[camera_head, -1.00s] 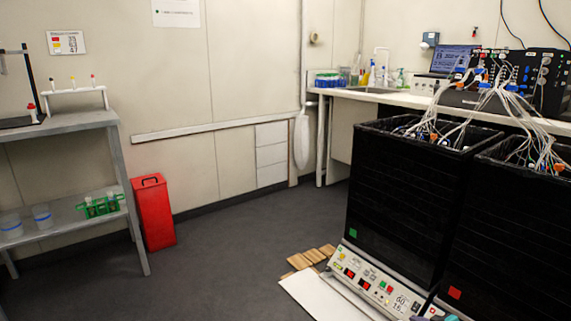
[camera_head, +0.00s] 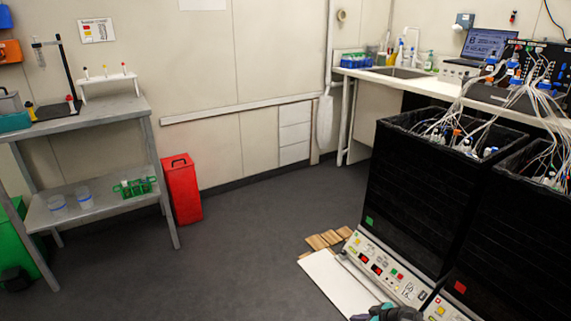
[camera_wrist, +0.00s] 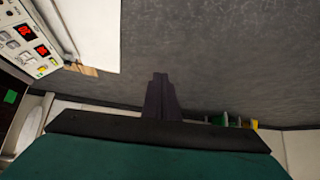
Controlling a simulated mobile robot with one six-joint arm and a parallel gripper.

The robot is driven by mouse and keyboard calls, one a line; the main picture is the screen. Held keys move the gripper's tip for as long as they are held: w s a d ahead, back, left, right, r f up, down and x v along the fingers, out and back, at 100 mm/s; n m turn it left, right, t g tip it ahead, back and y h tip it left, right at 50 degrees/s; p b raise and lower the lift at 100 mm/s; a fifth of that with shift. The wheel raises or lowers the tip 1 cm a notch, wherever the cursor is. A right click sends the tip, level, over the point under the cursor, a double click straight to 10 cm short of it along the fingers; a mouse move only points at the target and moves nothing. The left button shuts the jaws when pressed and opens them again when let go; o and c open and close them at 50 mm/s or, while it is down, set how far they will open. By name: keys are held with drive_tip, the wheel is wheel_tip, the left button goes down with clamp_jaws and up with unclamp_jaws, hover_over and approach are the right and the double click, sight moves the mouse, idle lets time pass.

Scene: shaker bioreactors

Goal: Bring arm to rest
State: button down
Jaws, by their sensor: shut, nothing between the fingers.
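My gripper (camera_wrist: 160,90) shows in the wrist view as a dark pair of fingers pressed together, with nothing between them. Behind the fingers in that view is grey floor. In the head view a small part of my arm (camera_head: 388,313) shows at the bottom edge, in front of the shaker control panel (camera_head: 385,268); the fingers cannot be made out there. The control panel also shows at the upper left of the wrist view (camera_wrist: 25,42), apart from the fingers.
Two black shaker boxes (camera_head: 415,200) with cables on top stand at the right. A white board (camera_head: 335,285) and wooden slats (camera_head: 328,240) lie on the floor beside them. A grey shelf (camera_head: 100,122) and a red bin (camera_head: 182,190) stand left. The middle floor is clear.

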drive_tip(key=s+a+r+g+p, duration=0.35)
drive_tip(key=s+a+p, duration=0.4)
drive_tip(key=s, duration=0.35)
drive_tip(key=s+a+r+g+p, duration=0.2)
drive_tip(key=s+a+g+p, duration=0.3)
drive_tip(key=s+a, duration=0.45)
drive_tip(key=s+d+r+m+g+h+p, duration=0.1)
drive_tip(key=s+d+r+m+h+p, duration=0.1)
drive_tip(key=s, duration=0.6)
drive_tip(key=s+d+r+m+g+h+p, duration=0.2)
drive_tip(key=s+d+m, duration=0.3)
drive_tip(key=s, duration=0.3)
drive_tip(key=shift+r+m+h, duration=0.15)
drive_tip(key=shift+m+h, duration=0.65)
drive_tip(key=shift+h, duration=0.1)
drive_tip(key=shift+a, duration=0.1)
